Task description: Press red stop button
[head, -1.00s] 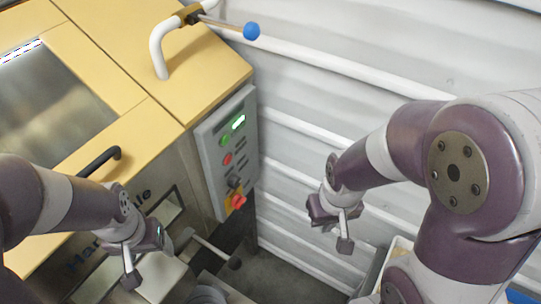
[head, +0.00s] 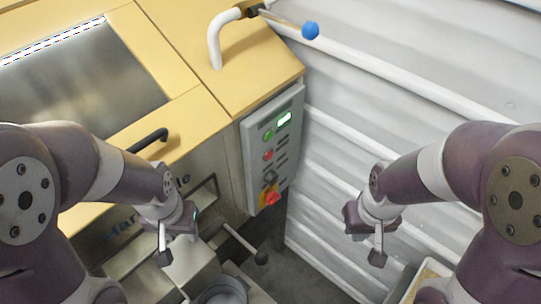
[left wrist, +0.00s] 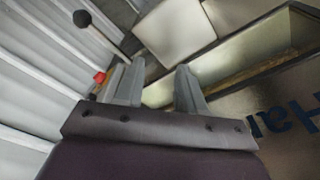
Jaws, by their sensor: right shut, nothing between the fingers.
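The grey control panel (head: 254,160) is on the machine's right corner in the head view. It carries a round red button (head: 268,155) below a green button (head: 268,135), and a lit green display (head: 285,118). Lower down is a red knob (head: 272,197) on a yellow plate. A small red part (left wrist: 99,77) shows beside a finger in the left wrist view; I cannot tell which control it is. My left gripper (left wrist: 153,82) is open and empty, left of and below the panel in the head view (head: 178,245). My right gripper (head: 377,256) is shut and empty, right of the panel.
A lever with a black ball (head: 261,258) sticks out below the panel. A black handle (head: 150,140) and a white bent pipe (head: 215,45) with a blue-ball lever (head: 310,30) are on the yellow machine. A corrugated white wall (head: 400,120) stands behind. An open-topped box (head: 405,285) is at lower right.

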